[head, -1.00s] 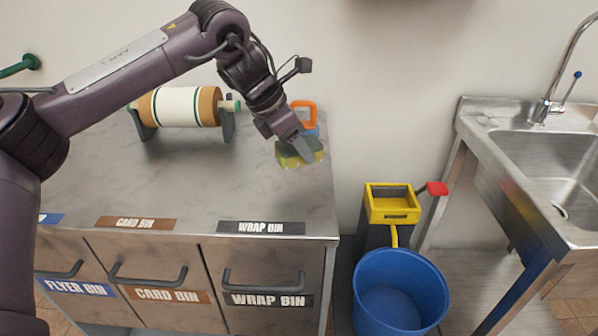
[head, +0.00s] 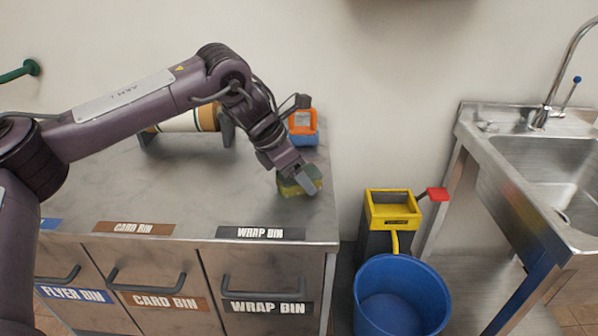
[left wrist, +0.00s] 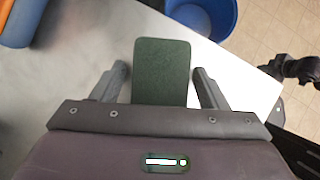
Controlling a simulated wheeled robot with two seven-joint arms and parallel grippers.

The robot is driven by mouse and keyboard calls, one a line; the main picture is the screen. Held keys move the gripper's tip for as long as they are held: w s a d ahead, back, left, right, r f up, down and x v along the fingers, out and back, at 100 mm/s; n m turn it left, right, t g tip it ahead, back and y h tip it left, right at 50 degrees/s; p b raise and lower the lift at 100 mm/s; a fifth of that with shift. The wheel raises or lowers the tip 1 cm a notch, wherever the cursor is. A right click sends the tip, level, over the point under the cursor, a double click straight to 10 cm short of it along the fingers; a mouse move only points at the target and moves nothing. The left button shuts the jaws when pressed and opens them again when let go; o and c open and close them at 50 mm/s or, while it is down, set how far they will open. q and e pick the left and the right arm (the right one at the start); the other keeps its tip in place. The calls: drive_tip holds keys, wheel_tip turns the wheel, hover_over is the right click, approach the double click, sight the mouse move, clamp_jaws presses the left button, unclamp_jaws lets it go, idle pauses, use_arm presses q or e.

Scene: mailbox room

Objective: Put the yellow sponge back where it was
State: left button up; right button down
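The yellow sponge (head: 290,186) with a green face lies at the right end of the grey counter, behind the wrap bin label. In the left wrist view its dark green side (left wrist: 162,72) faces the camera. My left gripper (head: 306,181) is down at the sponge, with one finger in front of it. In the left wrist view the fingers (left wrist: 162,78) stand on both sides of the sponge, with narrow gaps between, so it looks open around it. The sponge's underside is hidden.
An orange-and-blue container (head: 303,127) stands behind the sponge. A roll on a stand (head: 185,120) is at the back, partly behind my arm. Right of the counter (head: 180,205) are a yellow-topped bin (head: 392,210), a blue bucket (head: 400,300) and a sink (head: 560,165).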

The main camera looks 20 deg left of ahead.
use_arm(q)
drive_tip(key=shift+a+r, duration=0.1)
drive_tip(key=shift+r, duration=0.4)
drive_tip(key=p+v, duration=0.1)
drive_tip(key=v, duration=1)
drive_tip(key=shift+s+r, duration=0.1)
drive_tip(key=shift+s, duration=0.1)
use_arm(e)
drive_tip(key=f, duration=0.4)
drive_tip(key=shift+s+d+f, duration=0.15)
drive_tip(key=shift+s+d, duration=0.05)
drive_tip(key=shift+d, duration=0.2)
